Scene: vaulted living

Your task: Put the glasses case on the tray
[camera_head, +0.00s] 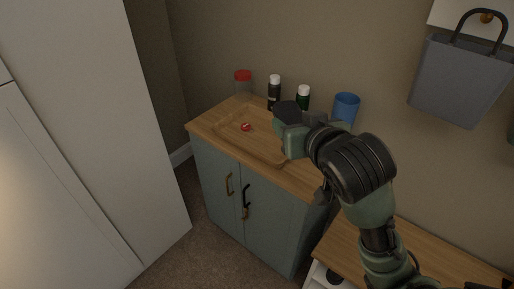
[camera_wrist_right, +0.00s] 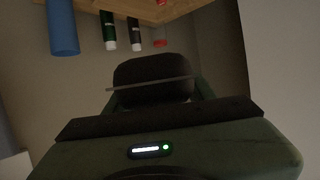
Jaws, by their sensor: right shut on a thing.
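The wooden tray (camera_head: 264,156) lies on top of the green cabinet, with a small red and white item (camera_head: 246,127) in it. My right gripper (camera_head: 287,123) reaches in from the right, above the right part of the tray, and is shut on a dark case (camera_head: 285,108). The dark case also shows in the right wrist view (camera_wrist_right: 155,72), with its lower part hidden by the gripper. The case is held in the air, apart from the tray as far as I can see. My left gripper is not in view.
Along the wall behind the tray stand a red-lidded jar (camera_head: 243,83), a black bottle (camera_head: 274,95), a dark green bottle (camera_head: 303,98) and a blue cup (camera_head: 346,107). A grey bag (camera_head: 460,80) hangs at the right. A white wardrobe (camera_head: 80,120) stands at the left.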

